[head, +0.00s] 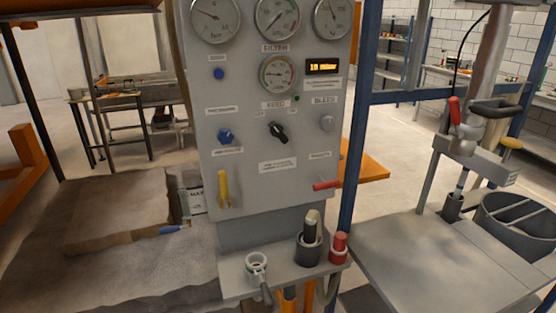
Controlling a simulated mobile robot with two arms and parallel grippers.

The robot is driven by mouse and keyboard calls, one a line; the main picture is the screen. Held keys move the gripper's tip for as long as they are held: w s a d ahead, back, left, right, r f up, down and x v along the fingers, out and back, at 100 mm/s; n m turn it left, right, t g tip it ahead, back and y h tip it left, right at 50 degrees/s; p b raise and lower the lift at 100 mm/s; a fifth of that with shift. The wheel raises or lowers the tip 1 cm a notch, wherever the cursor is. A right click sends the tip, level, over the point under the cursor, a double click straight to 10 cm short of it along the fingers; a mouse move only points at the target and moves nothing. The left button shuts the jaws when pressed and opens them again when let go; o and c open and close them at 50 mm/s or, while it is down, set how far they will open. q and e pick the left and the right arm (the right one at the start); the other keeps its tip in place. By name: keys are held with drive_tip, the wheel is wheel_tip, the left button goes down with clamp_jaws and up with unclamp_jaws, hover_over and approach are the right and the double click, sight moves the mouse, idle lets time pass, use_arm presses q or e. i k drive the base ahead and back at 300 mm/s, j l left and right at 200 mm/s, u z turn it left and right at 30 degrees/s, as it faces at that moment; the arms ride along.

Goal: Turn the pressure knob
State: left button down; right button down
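A grey control panel (250,190) stands upright in the middle of the head view. A blue knob (225,136) sits at its left under a small label that I cannot read for certain. A black pointer knob (278,132), its pointer tilted, is in the middle below the label FEED. Neither of my grippers is in view, and nothing covers the knobs.
Several gauges and a lit display (322,67) are above. A yellow handle (223,188) and a red lever (326,185) stick out lower down. A shelf (235,288) below holds a black cup (308,250). A blue post (361,130) stands close at the right.

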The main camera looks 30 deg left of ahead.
sight(225, 137)
drive_tip(key=u, duration=1.3)
